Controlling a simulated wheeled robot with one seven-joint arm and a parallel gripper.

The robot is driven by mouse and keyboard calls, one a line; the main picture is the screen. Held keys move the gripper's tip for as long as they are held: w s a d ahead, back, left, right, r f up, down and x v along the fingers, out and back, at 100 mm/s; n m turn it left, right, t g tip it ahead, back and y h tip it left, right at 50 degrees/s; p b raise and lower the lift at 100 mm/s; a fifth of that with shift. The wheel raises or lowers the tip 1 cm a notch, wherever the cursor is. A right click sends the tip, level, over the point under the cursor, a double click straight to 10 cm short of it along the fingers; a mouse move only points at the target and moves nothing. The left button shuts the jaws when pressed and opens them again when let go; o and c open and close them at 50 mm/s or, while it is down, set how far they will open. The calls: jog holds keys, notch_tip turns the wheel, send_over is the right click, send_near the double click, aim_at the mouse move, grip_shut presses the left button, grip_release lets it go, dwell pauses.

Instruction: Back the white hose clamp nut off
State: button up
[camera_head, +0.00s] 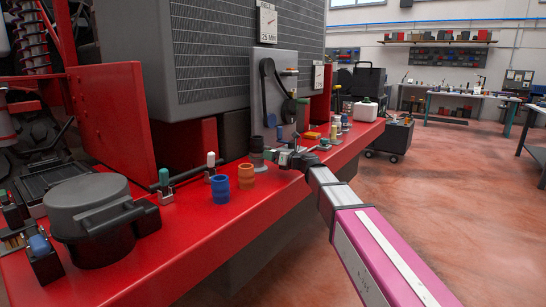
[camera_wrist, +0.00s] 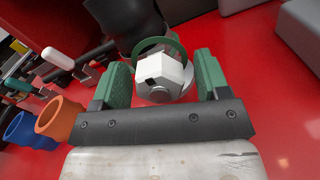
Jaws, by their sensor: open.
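The white hose clamp nut (camera_wrist: 166,80) is a faceted block with a small dark mark on one face. It sits by a green clamp band (camera_wrist: 166,44) at the end of a black hose (camera_wrist: 125,20) in the wrist view. My gripper (camera_wrist: 162,66) is open, with one green-padded finger on each side of the nut. Gaps show between the nut and both pads. In the head view my gripper (camera_head: 286,158) reaches the red shelf from the right, beside the hose stub (camera_head: 257,150); the nut is too small to make out there.
A blue ring (camera_head: 220,188) and an orange ring (camera_head: 246,175) stand left of the hose on the red shelf (camera_head: 200,222). Valves with green (camera_head: 164,178) and white (camera_head: 211,159) handles are further left. A grey panel (camera_head: 285,85) rises behind.

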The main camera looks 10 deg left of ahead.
jog(key=c, duration=0.9)
jog(key=shift+c, duration=0.2)
jog(key=shift+n, duration=0.3)
